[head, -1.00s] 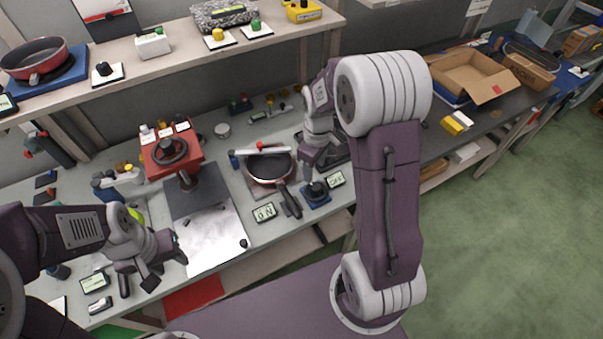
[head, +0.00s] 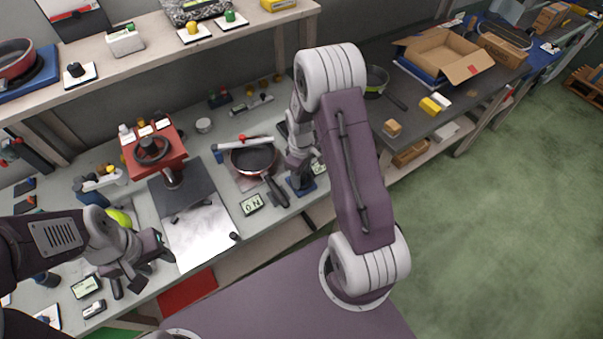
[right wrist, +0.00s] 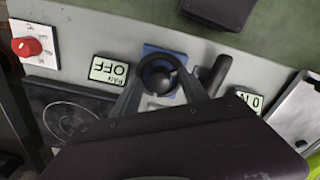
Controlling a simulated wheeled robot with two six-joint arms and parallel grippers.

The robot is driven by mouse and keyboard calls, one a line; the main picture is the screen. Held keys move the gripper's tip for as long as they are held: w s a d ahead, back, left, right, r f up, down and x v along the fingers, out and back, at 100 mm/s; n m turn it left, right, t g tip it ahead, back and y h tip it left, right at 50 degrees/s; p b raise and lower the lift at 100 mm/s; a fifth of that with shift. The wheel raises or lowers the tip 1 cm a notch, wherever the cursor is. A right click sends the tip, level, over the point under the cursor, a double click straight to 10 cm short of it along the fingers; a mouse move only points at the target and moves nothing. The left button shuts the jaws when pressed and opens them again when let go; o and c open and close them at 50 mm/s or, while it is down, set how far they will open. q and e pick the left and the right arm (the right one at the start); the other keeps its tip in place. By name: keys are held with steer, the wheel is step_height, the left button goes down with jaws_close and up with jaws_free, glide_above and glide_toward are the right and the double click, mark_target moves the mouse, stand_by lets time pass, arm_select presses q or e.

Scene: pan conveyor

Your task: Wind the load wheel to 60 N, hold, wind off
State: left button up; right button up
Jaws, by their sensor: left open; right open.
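A black round wheel (right wrist: 157,77) on a blue base (head: 300,187) stands at the bench's front edge, right of the pan handle. My right gripper (right wrist: 160,70) is open, with its fingers on either side of this wheel; contact is unclear. In the head view my right gripper (head: 298,162) hides most of it. The load display (head: 252,204) reads 0 N and also shows in the right wrist view (right wrist: 247,99). A red pan (head: 253,158) lies left of the wheel under a white bar. My left gripper (head: 138,278) is open and empty over the bench's left front.
A "PAN OFF" display (right wrist: 109,70) stands beside the wheel. A red press (head: 155,150) with a black handwheel is at the left, behind a metal plate (head: 200,235). A shelf (head: 150,55) runs above the bench. A cardboard box (head: 445,52) is at the right.

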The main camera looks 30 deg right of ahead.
jaws_close()
